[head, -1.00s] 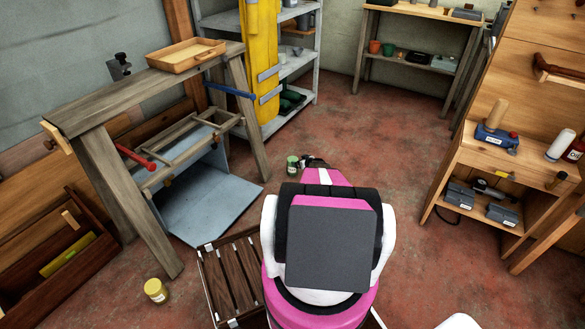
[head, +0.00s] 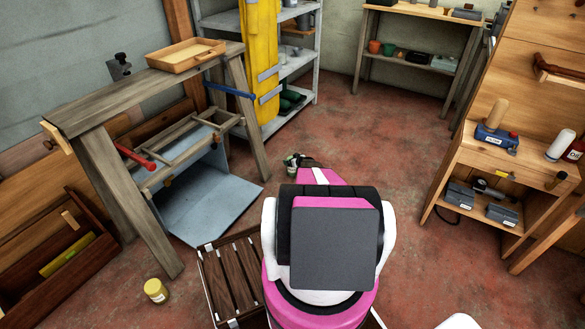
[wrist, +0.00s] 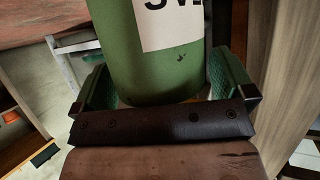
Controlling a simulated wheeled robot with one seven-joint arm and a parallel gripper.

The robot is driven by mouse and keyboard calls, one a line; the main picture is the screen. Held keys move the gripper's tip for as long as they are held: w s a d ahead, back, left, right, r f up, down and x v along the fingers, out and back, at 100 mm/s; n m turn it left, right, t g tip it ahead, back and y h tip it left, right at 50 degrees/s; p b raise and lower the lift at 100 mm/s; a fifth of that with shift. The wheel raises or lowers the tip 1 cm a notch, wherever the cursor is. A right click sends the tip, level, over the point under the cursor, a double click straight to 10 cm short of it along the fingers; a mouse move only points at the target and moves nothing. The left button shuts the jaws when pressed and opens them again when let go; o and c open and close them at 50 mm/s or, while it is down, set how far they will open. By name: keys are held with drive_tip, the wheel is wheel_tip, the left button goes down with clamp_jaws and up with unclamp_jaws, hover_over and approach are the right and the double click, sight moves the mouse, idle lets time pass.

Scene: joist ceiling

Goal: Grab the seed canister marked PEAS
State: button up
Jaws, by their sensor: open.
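A green canister (head: 290,161) stands on the red floor just beyond my arm in the head view, small and partly covered by my gripper (head: 300,160). In the wrist view the green canister (wrist: 120,55) fills the middle, with a white label whose dark letters are cut off by the top edge. I cannot read the whole word. My gripper's green-padded fingers (wrist: 165,82) stand open, one on each side of the canister. I cannot tell whether either pad touches it. A yellow canister (head: 156,290) stands on the floor at lower left, its label unreadable.
A wooden workbench (head: 105,100) with a tray (head: 186,56) on top stands at left. A dark slatted crate (head: 229,280) lies beside my base. A wooden shelf unit (head: 500,160) stands at right. The floor (head: 390,150) beyond my arm is clear.

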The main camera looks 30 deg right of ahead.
drive_tip(key=c, duration=1.4)
drive_tip(key=shift+r, duration=0.15)
